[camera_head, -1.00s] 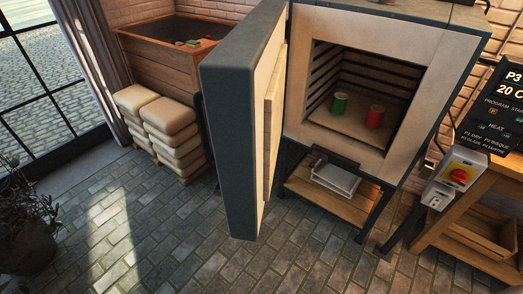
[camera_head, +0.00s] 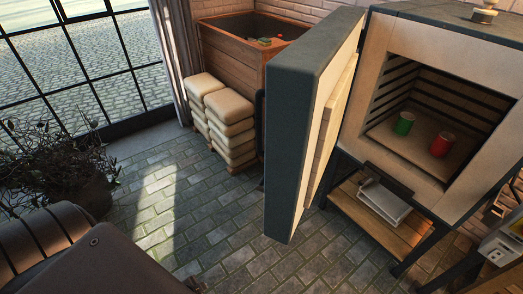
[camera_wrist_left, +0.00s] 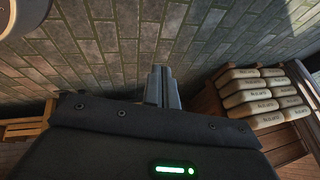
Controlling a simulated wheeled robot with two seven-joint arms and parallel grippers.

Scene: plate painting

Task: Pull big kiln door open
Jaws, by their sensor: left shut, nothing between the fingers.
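The big kiln (camera_head: 455,190) stands at the right in the head view. Its thick door (camera_head: 296,140), dark outside with a pale lining, stands swung wide open to the left of the chamber. A green pot (camera_head: 403,124) and a red pot (camera_head: 442,145) stand inside on the chamber floor. My left arm comes in at the lower left, apart from the door in the picture. In the left wrist view my left gripper (camera_wrist_left: 163,84) is shut and empty over the brick floor. The door does not show clearly there. My right gripper is not in view.
Stacked pale sacks (camera_head: 222,115) and a wooden bin (camera_head: 240,55) stand left of the door. A plant (camera_head: 60,165) is at the far left. A wooden shelf (camera_head: 375,225) sits under the kiln. Brick floor (camera_head: 190,215) is clear before the door.

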